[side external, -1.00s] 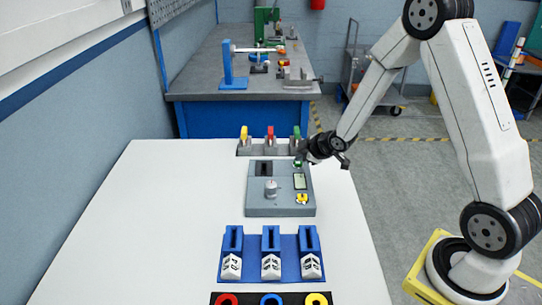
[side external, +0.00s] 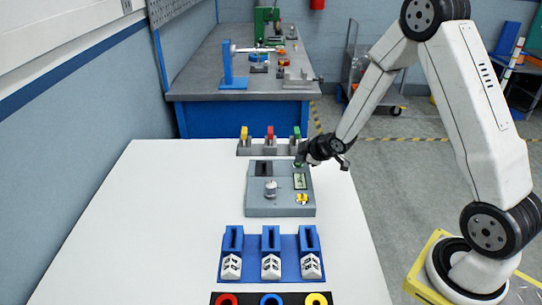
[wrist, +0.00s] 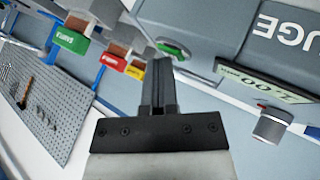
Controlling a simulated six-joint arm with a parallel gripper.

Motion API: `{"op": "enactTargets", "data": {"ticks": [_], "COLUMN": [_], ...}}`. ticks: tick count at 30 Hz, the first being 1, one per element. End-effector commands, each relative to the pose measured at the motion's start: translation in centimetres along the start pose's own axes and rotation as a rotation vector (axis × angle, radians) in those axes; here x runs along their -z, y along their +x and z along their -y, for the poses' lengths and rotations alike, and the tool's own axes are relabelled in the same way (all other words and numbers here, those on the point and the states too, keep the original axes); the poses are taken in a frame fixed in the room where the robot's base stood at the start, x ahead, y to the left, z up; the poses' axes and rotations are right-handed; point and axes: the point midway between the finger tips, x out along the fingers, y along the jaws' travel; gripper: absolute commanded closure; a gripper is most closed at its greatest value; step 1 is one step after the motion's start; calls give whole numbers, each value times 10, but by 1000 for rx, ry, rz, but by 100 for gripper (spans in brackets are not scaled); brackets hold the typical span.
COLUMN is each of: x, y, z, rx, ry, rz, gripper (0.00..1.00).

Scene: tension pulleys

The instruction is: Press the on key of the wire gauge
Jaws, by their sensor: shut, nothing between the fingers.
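The wire gauge (side external: 262,205) is a grey box on the white table, with a slot, a silver knob (side external: 270,188), a display (side external: 300,181) and a yellow-and-white round part (side external: 302,199). Its green on key (side external: 297,164) is at the far right corner. The wrist view shows the green key (wrist: 172,50) just beyond my fingertips, and the lit display (wrist: 262,83) with dark digits. My gripper (side external: 302,159) is shut and empty, its tips at the key; I cannot tell if they touch it.
Behind the gauge stands a grey rack (side external: 268,149) with yellow, red and green tabbed items. In front is a blue holder (side external: 252,243) with several slotted blocks and white pieces, then a black strip (side external: 247,299) with coloured rings. The table's left side is clear.

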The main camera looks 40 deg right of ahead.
Motion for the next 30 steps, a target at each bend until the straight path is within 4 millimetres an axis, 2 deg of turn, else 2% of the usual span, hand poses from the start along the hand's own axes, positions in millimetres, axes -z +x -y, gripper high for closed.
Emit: {"op": "enactTargets", "data": {"ticks": [15, 30], "x": [8, 9], "y": [-11, -14], "z": [-7, -9], "rx": [1, 1], "ry": [0, 0], "rz": [1, 0], "gripper": [100, 100]}}
